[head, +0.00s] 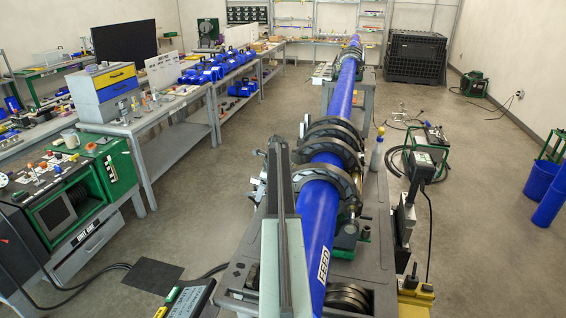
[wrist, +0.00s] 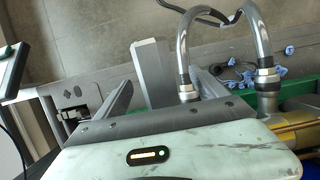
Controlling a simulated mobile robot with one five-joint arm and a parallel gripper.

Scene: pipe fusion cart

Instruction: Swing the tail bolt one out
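The blue pipe (head: 318,215) lies along the cart, held in several dark ring clamps (head: 333,150). Silver bolt hardware (head: 261,188) shows at the left side of the nearest clamps, partly hidden by my arm. I cannot tell which piece is tail bolt one. My gripper (head: 277,146) reaches forward just left of the pipe and the clamps. In the wrist view, its two grey fingers (wrist: 162,82) stand apart, with a grey block (wrist: 151,70) showing between them. I see nothing gripped, and cannot tell whether the fingers touch anything.
A grey workbench (head: 150,122) and green machine (head: 85,195) stand left. The floor (head: 205,190) between bench and cart is mostly clear.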

